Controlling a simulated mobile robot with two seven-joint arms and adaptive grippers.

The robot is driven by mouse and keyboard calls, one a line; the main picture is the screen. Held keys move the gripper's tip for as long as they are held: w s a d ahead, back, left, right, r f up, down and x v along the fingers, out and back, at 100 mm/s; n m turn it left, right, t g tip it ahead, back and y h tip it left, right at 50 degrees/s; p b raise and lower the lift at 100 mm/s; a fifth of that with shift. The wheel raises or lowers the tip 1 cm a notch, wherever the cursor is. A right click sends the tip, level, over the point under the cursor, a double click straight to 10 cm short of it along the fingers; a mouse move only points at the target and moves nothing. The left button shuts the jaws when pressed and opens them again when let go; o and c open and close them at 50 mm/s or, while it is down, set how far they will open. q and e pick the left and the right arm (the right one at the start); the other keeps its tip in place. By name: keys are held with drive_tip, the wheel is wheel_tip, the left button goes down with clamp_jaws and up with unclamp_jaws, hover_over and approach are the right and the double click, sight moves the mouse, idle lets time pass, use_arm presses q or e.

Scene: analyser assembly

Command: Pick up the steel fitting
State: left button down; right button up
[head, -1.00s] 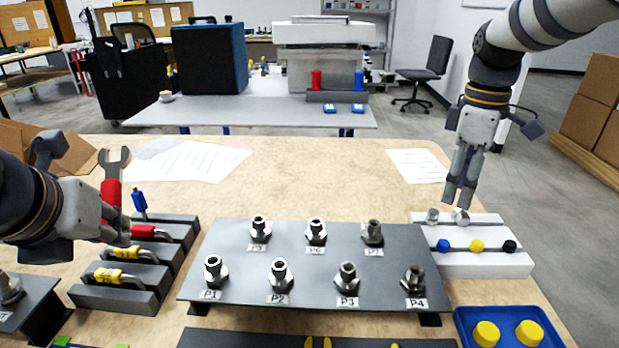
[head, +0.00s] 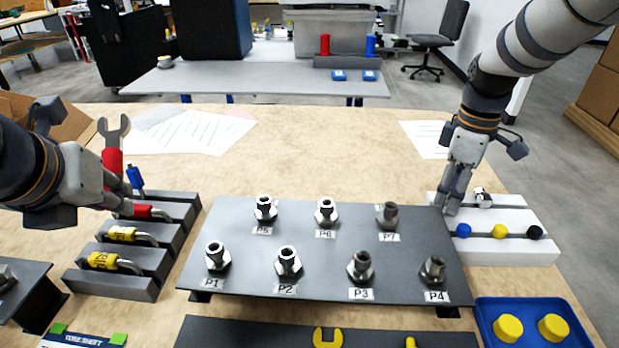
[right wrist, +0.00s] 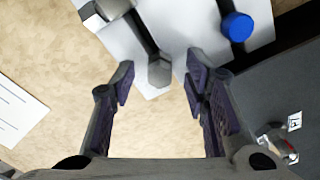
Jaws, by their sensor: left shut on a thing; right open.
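A steel fitting (right wrist: 159,70) with a hex end lies at the white block on the right, between my right fingertips in the right wrist view. A steel end also shows on the block in the head view (head: 483,199); the gripper hides part of this area. My right gripper (head: 446,208) is open at the block's left end, its fingers either side of the hex end in the wrist view (right wrist: 158,80). Contact cannot be told. My left gripper (head: 118,190) is shut on a red-handled wrench (head: 112,150), held upright above the dark rack at left.
The white block (head: 520,250) carries blue, yellow and black caps. The dark plate (head: 330,250) with several upright fittings, labelled P1 to P7, stands just left of it. A blue tray (head: 533,340) with yellow caps is in front.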

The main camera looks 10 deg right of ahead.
use_arm(q)
drive_tip(key=shift+r, duration=0.1)
use_arm(e)
clamp_jaws()
drive_tip(key=shift+r, duration=0.1)
